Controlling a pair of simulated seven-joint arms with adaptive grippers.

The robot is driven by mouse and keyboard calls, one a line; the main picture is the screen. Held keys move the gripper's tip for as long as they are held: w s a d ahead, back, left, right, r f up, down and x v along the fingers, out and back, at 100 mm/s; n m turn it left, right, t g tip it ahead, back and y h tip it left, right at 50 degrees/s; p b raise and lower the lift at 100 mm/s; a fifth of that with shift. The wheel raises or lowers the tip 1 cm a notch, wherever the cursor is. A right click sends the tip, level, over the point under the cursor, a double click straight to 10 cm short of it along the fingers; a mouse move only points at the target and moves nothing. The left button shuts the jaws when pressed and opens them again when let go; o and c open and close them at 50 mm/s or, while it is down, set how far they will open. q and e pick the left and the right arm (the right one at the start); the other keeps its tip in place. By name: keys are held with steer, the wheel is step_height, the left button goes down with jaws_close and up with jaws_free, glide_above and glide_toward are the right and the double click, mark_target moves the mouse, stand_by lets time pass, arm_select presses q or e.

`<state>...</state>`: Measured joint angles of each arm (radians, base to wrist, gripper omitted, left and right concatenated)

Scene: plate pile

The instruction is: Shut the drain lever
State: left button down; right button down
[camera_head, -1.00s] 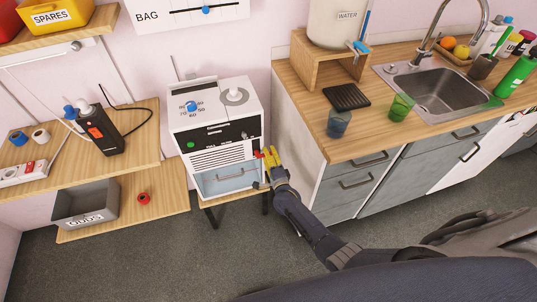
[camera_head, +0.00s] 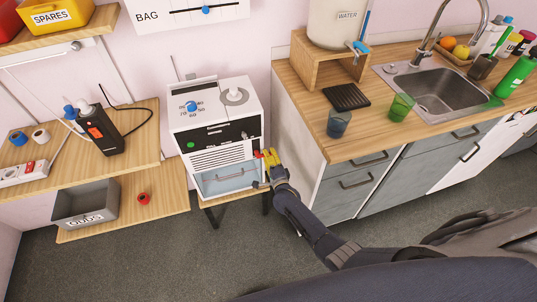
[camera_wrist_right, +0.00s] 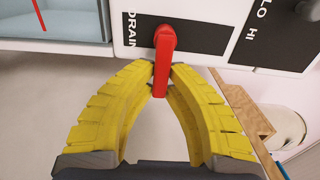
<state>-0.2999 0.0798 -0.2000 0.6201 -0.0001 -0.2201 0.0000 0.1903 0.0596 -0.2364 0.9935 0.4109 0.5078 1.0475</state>
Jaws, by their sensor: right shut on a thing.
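The fingers are closed on the lever's lower part. In the head view my right gripper (camera_head: 266,158) is at the right front edge of the white machine (camera_head: 187,119), and a bit of red shows there, mostly covered by the fingers. My left gripper is not in view.
The wooden counter (camera_head: 320,146) with the sink (camera_head: 440,92) stands to the right, close to my right arm. Grey floor is open in front.

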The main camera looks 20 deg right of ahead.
mark_target(256, 144)
steer(key=shift+r, duration=0.1)
steer(key=n, duration=0.1)
steer(key=r+n, duration=0.1)
steer(key=n, duration=0.2)
steer(key=shift+a+r+n, duration=0.25)
steer(key=shift+r+n, duration=0.1)
steer(key=shift+n, duration=0.05)
steer(key=n, duration=0.2)
steer(key=a+r+n, duration=0.1)
steer(key=n, duration=0.1)
steer(key=shift+r+n, duration=0.2)
steer(key=shift+n, duration=0.1)
steer(key=n, duration=0.1)
steer(key=a+n, duration=0.1)
steer(key=n, duration=0.1)
steer(key=r+n, duration=0.1)
steer(key=shift+a, duration=0.25)
steer(key=shift+a+r+n, duration=0.1)
steer(key=shift+a+n, duration=0.3)
steer(key=shift+n, duration=0.75)
steer(key=shift+a+r+n, duration=0.1)
steer(key=shift+a+n, duration=0.25)
steer(key=shift+n, duration=0.8)
steer(key=c, duration=1.4)
jaws_free()
steer(key=shift+f, duration=0.1)
